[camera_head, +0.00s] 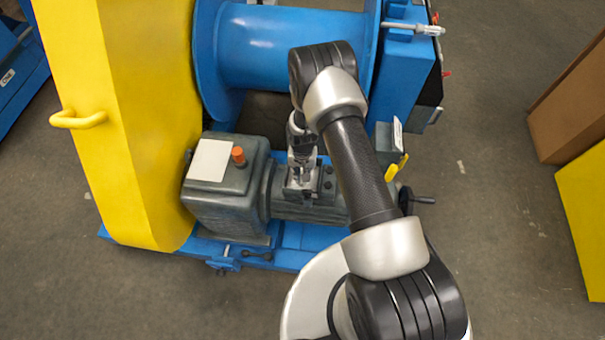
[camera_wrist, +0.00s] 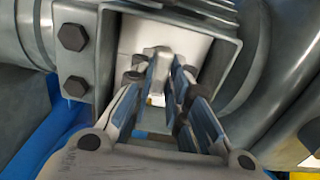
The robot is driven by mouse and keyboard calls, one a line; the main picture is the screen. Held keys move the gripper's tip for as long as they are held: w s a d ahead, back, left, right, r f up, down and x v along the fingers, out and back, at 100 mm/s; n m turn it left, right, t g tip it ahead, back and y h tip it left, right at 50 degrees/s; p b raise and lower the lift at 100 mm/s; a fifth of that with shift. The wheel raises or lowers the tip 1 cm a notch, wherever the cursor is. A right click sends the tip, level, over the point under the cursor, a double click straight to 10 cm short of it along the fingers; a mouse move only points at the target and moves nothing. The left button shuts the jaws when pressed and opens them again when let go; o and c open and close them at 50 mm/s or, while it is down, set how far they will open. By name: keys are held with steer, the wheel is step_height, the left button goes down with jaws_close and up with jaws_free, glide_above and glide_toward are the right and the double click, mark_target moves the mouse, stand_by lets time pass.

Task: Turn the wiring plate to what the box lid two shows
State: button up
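My gripper (camera_head: 301,176) points down into the small open grey box (camera_head: 322,190) on top of the dark grey-green motor. In the wrist view its blue-padded fingers (camera_wrist: 168,75) reach inside the box (camera_wrist: 242,55), with a narrow gap between them. Small metal parts show at the fingertips; I cannot tell whether the fingers touch or hold any. The wiring plate is not clearly made out; the fingers and box walls hide much of the inside. A raised grey panel with a pale label (camera_head: 397,133) stands right of the box; I cannot tell whether it is box lid two.
The blue drum (camera_head: 260,50) stands just behind the motor. A yellow guard (camera_head: 125,110) rises at left. An orange knob (camera_head: 238,156) and pale plate (camera_head: 210,160) sit on the left housing. A yellow lever (camera_head: 397,167) and a crank handle (camera_head: 415,198) stick out at right.

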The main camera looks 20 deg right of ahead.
steer(key=o, duration=0.4)
step_height(320, 180, up, 12)
stand_by(0.7)
